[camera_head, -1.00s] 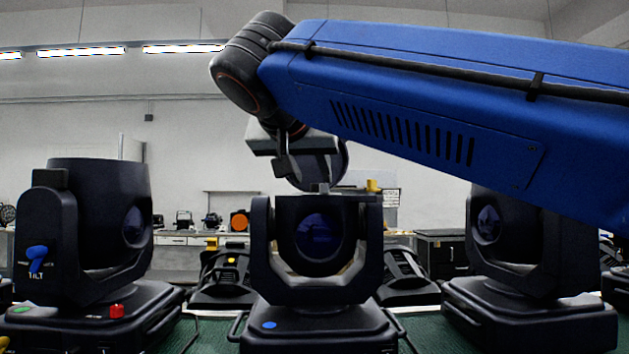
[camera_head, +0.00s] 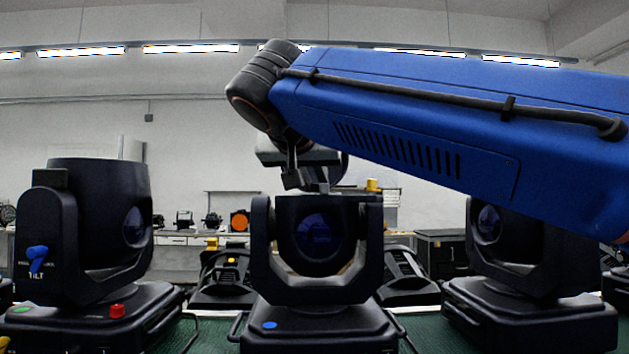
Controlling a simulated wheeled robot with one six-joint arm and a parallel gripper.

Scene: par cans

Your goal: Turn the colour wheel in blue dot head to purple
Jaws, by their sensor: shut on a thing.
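The blue dot head (camera_head: 372,270) stands in the middle of the picture, with a blue dot (camera_head: 269,325) on its base and a dark bluish lens facing me. A small grey tab (camera_head: 319,188) stands up from its top; I take it to be part of the colour wheel. My gripper (camera_head: 306,182) is low at the head's top, shut on what seems to be this tab. My wrist and forearm partly cover the spot, so the exact contact is hard to see. The wheel's colour cannot be read from here.
A head with a green dot (camera_head: 85,215) stands left, with a blue knob (camera_head: 37,257) and a red button (camera_head: 117,311). Another dark head (camera_head: 515,250) stands right, under my blue forearm. Smaller fixtures stand behind. Green bench surface (camera_head: 428,330) shows between the bases.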

